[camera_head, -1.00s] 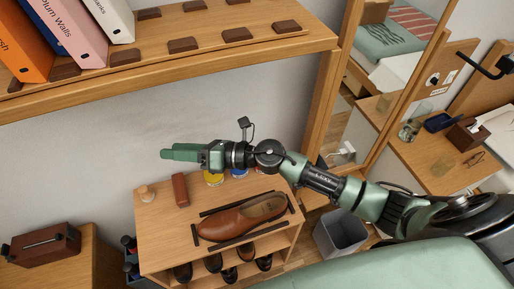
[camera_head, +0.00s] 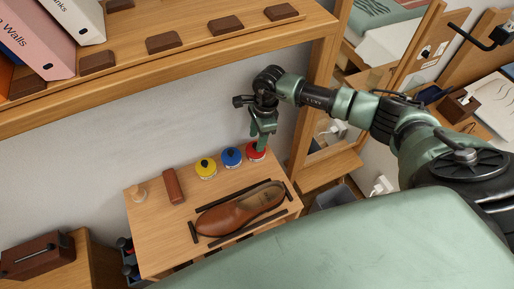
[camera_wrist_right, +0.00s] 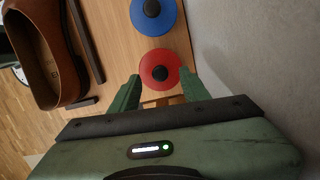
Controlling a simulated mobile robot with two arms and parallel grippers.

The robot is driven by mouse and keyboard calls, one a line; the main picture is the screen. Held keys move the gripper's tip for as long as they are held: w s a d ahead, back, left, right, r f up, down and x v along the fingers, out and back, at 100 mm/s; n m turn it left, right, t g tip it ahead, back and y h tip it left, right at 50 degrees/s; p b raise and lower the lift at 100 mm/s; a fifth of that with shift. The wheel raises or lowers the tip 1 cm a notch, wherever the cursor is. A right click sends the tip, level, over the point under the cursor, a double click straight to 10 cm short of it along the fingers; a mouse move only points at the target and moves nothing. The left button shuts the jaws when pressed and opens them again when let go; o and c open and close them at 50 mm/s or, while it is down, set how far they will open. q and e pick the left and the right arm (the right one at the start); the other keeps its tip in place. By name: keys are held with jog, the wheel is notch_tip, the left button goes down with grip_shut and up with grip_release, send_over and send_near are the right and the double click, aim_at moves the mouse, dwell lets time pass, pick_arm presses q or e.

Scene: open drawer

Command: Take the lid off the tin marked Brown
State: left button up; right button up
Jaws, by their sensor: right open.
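Three tins stand in a row at the back of the small wooden shoe bench: one with a yellow lid (camera_head: 205,168), one with a blue lid (camera_head: 231,157) and one with a red lid (camera_head: 250,153). Each lid has a dark knob. I cannot read any marking, so I cannot tell which is Brown. My right gripper (camera_head: 258,141) points down over the red-lidded tin. In the right wrist view the open fingers of the gripper (camera_wrist_right: 160,92) lie to either side, near the red lid (camera_wrist_right: 160,70), with nothing held. The blue lid (camera_wrist_right: 153,16) shows beyond. My left gripper is out of view.
A brown shoe (camera_head: 240,208) lies on the bench (camera_head: 150,226) between dark strips. A reddish-brown block (camera_head: 173,186) and a small wooden knob-like object (camera_head: 138,194) stand left of the tins. A wooden shelf (camera_head: 200,62) with binders hangs above. A mirror frame stands right.

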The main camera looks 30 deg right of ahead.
aim_at(251, 151)
notch_tip(251, 151, down, 2)
jog(key=shift+s+a+b, duration=0.1)
jog(key=shift+b, duration=0.25)
jog(key=shift+w+f, duration=0.25)
jog(key=shift+f, duration=0.2)
jog(key=shift+a+r, duration=0.1)
jog(key=shift+c, duration=0.6)
jog(key=shift+s, duration=0.1)
grip_shut()
jog(key=shift+r, duration=0.1)
